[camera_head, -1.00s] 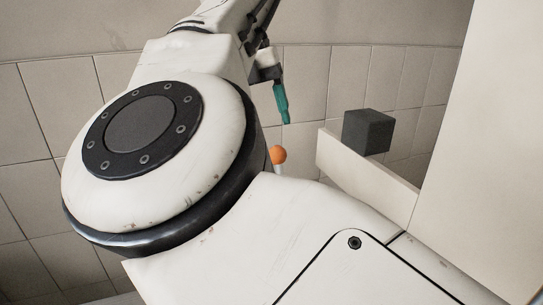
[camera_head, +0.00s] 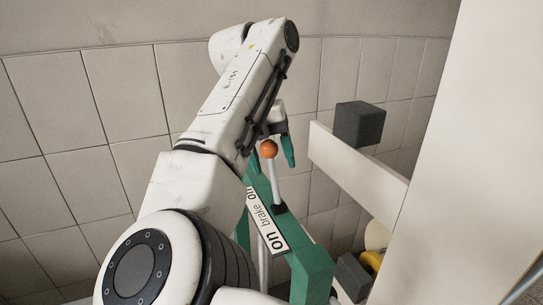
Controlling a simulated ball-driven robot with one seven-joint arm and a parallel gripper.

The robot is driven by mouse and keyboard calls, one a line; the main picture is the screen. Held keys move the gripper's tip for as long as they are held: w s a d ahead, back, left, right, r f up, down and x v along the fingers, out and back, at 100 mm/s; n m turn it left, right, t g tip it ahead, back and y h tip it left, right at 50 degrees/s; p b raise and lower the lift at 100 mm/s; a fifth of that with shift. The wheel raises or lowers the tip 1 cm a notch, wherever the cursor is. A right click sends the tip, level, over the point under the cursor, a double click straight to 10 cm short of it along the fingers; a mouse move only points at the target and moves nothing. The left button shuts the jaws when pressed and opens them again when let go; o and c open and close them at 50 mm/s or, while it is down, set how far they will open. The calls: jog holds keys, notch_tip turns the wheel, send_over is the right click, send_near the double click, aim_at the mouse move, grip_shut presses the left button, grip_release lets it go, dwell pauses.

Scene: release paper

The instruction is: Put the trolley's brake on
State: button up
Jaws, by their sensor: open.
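The brake lever has an orange knob (camera_head: 268,148) on a pale shaft (camera_head: 273,180). It rises from a green housing (camera_head: 312,268). A white label (camera_head: 266,218) on the housing reads "on" at its near lower end, "brake" in the middle and "off" at its far upper end. I cannot tell for sure which end the lever is set to. My gripper (camera_head: 286,148) is open, with a teal finger just right of and beyond the knob. The knob and arm hide part of it. I cannot tell whether it touches the knob.
A dark grey cube (camera_head: 359,123) sits on a cream ledge (camera_head: 355,175) to the right. Below are another dark block (camera_head: 353,277) and a yellow round part (camera_head: 371,261). A large cream panel (camera_head: 470,150) fills the right side. A tiled wall (camera_head: 75,110) stands behind.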

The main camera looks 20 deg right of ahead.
jog(key=shift+c, duration=0.4)
grip_shut()
